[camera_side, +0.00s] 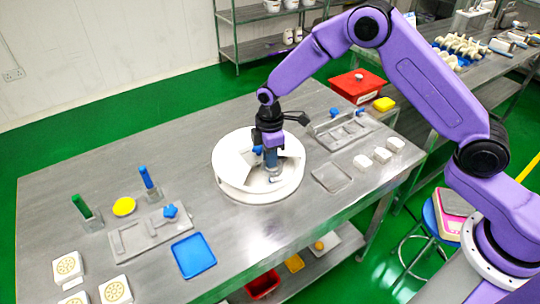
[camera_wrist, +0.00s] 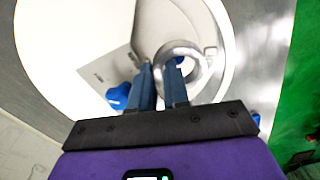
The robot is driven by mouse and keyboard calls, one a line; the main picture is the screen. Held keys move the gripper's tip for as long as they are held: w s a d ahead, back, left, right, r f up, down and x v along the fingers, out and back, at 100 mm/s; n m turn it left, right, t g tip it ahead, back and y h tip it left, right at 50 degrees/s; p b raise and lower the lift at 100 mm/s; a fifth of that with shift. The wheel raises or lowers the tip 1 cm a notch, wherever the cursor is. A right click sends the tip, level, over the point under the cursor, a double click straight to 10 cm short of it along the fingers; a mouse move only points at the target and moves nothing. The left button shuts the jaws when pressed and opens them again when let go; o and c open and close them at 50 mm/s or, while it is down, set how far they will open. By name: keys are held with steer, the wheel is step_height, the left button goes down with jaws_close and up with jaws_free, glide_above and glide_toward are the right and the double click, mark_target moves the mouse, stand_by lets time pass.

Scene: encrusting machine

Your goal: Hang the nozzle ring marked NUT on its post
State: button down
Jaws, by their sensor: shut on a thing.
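My gripper (camera_side: 271,166) points down into the round white tray (camera_side: 228,180). In the wrist view, its blue fingers (camera_wrist: 160,68) are shut on the near wall of a grey metal nozzle ring (camera_wrist: 203,73), one finger inside the hole and one outside. The ring is at the tray's compartments; I cannot tell whether it touches the floor, and no marking is readable. A green post (camera_side: 82,206) and a blue post (camera_side: 148,178) stand on small bases at the left of the table. Their labels are not readable.
A blue piece (camera_wrist: 118,96) lies in the tray beside the fingers. White blocks (camera_side: 382,155) stand at the right.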

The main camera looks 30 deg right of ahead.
steer(key=shift+s+d+f, duration=0.1)
steer(key=shift+s+f, duration=0.1)
steer(key=shift+f, duration=0.45)
steer(key=shift+s+d+f, duration=0.1)
steer(key=shift+s+f, duration=0.05)
steer(key=shift+f, duration=0.5)
steer(key=shift+s+f, duration=0.15)
steer(key=shift+f, duration=2.05)
stand_by(0.7)
steer(key=c, duration=1.3)
jaws_free()
steer(key=shift+c, duration=1.1)
steer(key=shift+o, duration=0.8)
steer(key=shift+r, duration=2.55)
steer(key=shift+o, duration=0.9)
steer(key=shift+w+d+r, duration=0.1)
steer(key=shift+w+r, duration=0.05)
steer(key=shift+r, duration=0.35)
steer(key=shift+w+d+r, duration=0.1)
steer(key=shift+r, duration=0.35)
steer(key=shift+a+r, duration=0.2)
steer(key=shift+r, duration=0.25)
